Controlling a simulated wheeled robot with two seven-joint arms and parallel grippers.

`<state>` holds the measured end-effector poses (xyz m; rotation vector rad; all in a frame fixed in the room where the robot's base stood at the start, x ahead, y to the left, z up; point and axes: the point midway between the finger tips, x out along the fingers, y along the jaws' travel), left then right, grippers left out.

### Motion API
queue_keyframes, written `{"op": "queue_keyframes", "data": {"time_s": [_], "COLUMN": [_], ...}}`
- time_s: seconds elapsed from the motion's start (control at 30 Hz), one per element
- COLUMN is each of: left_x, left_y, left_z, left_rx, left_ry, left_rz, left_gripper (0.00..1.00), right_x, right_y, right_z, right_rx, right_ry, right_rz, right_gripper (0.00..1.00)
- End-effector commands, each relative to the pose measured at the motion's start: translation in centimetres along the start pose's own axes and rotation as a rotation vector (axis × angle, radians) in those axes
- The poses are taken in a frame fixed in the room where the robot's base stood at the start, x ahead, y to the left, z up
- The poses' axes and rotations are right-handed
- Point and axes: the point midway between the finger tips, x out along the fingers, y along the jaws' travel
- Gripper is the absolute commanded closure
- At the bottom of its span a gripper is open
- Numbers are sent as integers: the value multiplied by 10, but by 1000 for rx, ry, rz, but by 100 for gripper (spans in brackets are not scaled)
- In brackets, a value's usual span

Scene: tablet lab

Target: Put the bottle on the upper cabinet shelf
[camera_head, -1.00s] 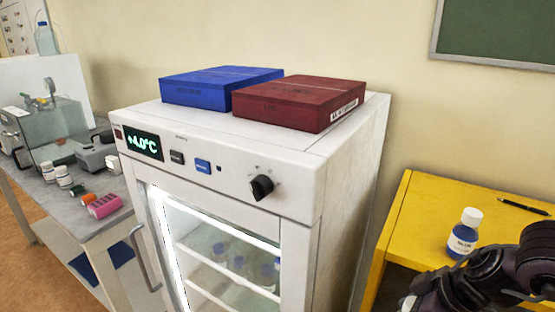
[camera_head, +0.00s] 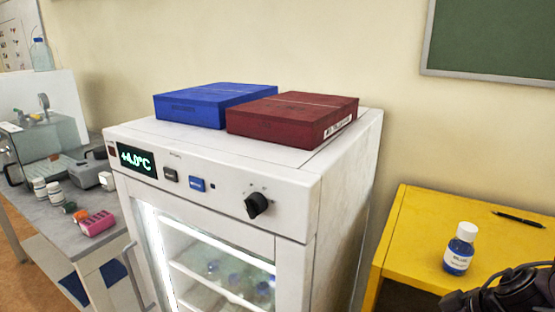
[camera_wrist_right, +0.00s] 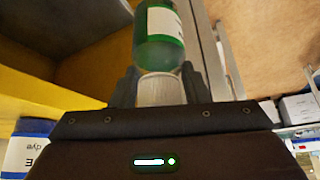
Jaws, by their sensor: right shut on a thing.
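A bottle with green contents (camera_wrist_right: 158,50), a white label and a pale ribbed cap (camera_wrist_right: 160,90) shows in the right wrist view. My right gripper (camera_wrist_right: 158,86) is shut on it around the cap. In the head view only a dark part of my right arm shows at the bottom right corner; the gripper and held bottle are out of that view. The white cabinet (camera_head: 340,190) reads +4.0°C. Its glass front shows shelves (camera_head: 215,285) with several small blue-capped bottles. My left gripper is not in view.
A blue bottle (camera_head: 459,250) and a pen (camera_head: 518,218) are on the yellow table (camera_head: 410,240). A blue box (camera_head: 205,104) and a red box (camera_head: 290,120) lie on the cabinet. A grey bench (camera_head: 60,225) at left holds lab items.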

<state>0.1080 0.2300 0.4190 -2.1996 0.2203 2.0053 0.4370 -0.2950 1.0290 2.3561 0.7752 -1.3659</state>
Motion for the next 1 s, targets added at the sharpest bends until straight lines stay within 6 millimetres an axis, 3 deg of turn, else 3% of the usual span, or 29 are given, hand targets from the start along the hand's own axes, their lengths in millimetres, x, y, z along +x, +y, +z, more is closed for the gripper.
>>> {"op": "queue_keyframes", "data": {"time_s": [0.47, 1.0], "left_x": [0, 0], "left_y": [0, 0], "left_z": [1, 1], "left_rx": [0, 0], "left_ry": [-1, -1], "left_rz": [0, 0], "left_gripper": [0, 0], "right_x": [8, 34], "right_y": [-13, -82], "right_z": [-9, -45], "right_rx": [-29, -257], "right_ry": [8, 2], "right_rz": [-10, -142], "right_gripper": [86, 86]}}
